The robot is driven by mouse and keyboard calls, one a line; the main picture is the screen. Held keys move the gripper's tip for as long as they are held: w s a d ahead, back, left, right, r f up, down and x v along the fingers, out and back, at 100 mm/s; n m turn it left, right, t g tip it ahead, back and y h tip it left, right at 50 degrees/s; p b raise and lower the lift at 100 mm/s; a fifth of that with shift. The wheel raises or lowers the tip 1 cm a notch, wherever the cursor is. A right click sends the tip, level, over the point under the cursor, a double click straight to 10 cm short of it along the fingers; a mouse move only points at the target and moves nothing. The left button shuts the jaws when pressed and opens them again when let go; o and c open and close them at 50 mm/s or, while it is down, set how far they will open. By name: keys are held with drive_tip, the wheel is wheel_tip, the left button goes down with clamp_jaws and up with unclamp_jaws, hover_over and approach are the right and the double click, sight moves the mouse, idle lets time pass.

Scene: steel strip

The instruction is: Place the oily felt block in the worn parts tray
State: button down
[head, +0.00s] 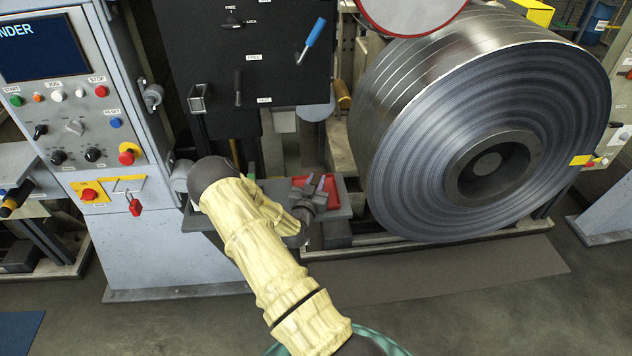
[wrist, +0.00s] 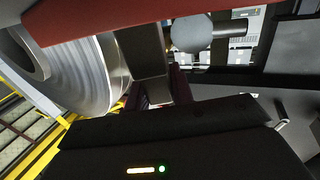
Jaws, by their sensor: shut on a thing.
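The red tray (head: 334,188), which I take as the worn parts tray, sits on a narrow grey shelf between the control cabinet and the large steel coil in the head view. My gripper (head: 316,184) is over this tray, fingers pointing away from my body, and covers much of it. It is shut on a small dark thing, taken as the oily felt block; its outline is hard to make out between the fingers. In the wrist view the black gripper body (wrist: 165,140) fills the bottom, and a dark finger (wrist: 148,62) stands above it. I cannot tell whether the held thing touches the tray.
The steel coil (head: 485,125) stands close at the right of the shelf. The grey control cabinet (head: 105,130) with buttons stands at the left. A black panel (head: 250,55) with levers, one with a blue handle (head: 315,32), is behind and above. The grey shelf (head: 345,208) is narrow.

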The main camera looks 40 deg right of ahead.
drive_tip(key=shift+f, duration=0.15)
drive_tip(key=c, duration=1.2)
unclamp_jaws()
drive_tip(key=shift+w, duration=0.1)
drive_tip(key=shift+a, duration=0.2)
drive_tip(key=shift+s+d, duration=0.2)
drive_tip(key=b+v, duration=0.1)
drive_tip(key=v, duration=1.1)
drive_tip(key=shift+b, duration=0.4)
